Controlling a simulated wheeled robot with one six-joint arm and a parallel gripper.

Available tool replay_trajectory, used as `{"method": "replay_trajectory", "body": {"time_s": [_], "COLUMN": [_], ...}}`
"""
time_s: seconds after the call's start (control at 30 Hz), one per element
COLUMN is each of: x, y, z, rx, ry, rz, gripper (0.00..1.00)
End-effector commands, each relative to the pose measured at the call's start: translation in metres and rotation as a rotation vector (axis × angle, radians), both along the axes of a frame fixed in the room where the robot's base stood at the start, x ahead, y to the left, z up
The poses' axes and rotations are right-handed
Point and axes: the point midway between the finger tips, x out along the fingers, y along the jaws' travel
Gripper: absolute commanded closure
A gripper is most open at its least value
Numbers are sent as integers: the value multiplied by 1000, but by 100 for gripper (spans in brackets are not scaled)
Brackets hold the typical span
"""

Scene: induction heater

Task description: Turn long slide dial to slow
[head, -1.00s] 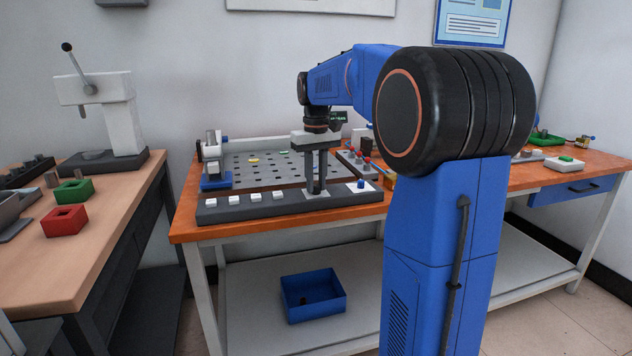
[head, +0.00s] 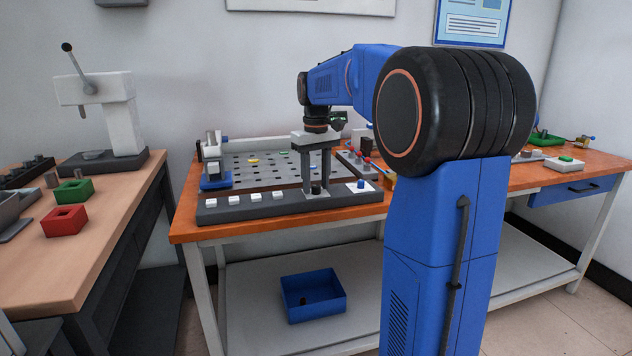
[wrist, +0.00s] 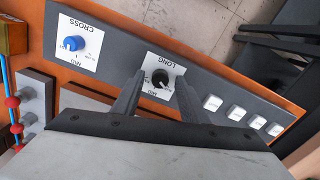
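The long slide dial (wrist: 160,77) is a black knob on a white plate marked LONG, upside down in the wrist view. Its white pointer mark slants toward the lower right there, near the side of the MID mark; the small end labels are too small to read. In the head view the dial (head: 316,187) shows between my fingers. My gripper (head: 316,180) is open and points down over the plate. In the wrist view my gripper (wrist: 160,82) has one finger on each side of the dial, with gaps between. Nothing is held.
A blue dial (wrist: 74,43) on a plate marked CROSS sits beside it on the dark control bar (head: 290,207). Several white buttons (head: 246,200) line the bar's other side. A perforated plate (head: 262,170) lies behind the bar. A blue bin (head: 313,313) stands on the lower shelf.

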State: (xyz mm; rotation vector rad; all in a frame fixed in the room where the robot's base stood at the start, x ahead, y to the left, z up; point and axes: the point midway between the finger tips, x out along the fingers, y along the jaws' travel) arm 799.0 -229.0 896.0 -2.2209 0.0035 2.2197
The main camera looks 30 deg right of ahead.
Motion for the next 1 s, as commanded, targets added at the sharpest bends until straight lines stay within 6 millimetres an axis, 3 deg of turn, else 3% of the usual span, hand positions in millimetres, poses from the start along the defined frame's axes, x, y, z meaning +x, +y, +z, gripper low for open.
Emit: {"method": "replay_trajectory", "body": {"time_s": [0.2,0.37,1.0], "x": [0,0,1], "y": [0,0,0], "z": [2,16,139], "rx": [0,0,0], "ry": [0,-1,-1], "rz": [0,0,0], "gripper": [61,61,61]}}
